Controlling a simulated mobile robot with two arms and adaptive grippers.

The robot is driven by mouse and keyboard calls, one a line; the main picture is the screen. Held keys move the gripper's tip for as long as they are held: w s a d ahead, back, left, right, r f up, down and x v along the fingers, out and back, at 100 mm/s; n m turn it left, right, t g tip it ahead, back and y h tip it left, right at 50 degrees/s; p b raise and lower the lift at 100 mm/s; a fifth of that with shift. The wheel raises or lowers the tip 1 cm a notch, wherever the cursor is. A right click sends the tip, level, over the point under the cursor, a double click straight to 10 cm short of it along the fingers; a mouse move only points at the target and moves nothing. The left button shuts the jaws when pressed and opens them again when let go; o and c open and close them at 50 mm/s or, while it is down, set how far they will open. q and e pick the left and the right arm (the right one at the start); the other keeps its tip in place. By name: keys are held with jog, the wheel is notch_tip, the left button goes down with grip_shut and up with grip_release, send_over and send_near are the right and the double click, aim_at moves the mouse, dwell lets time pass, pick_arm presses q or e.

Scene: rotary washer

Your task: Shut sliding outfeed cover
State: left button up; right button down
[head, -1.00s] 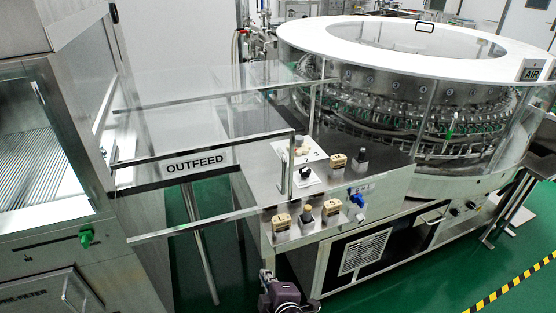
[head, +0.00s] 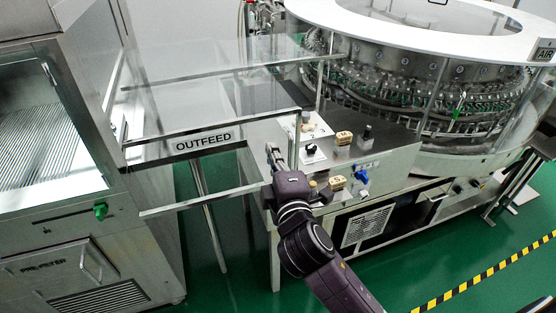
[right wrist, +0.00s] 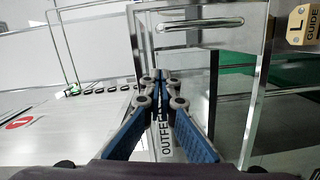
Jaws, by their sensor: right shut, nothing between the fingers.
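The outfeed cover is a clear panel in a metal frame, with an OUTFEED label (head: 204,141) on its front rail. It spans from the machine on the left towards the rotary washer (head: 420,75). A metal bar handle (right wrist: 215,27) shows at the upper right in the right wrist view. My right gripper (head: 271,149) is at the right end of the cover's front, near the handle. In the right wrist view its fingers (right wrist: 160,76) are together and empty, partly covering the OUTFEED label (right wrist: 166,133). I cannot tell whether they touch the frame. My left gripper is not in view.
A control panel with several knobs and tags (head: 344,138) sits right of my gripper, partly hidden by my right arm. A blue knob (head: 361,176) sticks out of its front. Green floor (head: 400,270) lies open before the washer.

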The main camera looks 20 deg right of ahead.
jog(key=w+d, duration=0.1)
jog(key=w+d+p, duration=0.1)
jog(key=w+d, duration=0.1)
jog(key=d, duration=0.1)
jog(key=shift+w+d+f, duration=0.1)
jog(key=shift+f, duration=0.3)
jog(key=shift+d, duration=0.1)
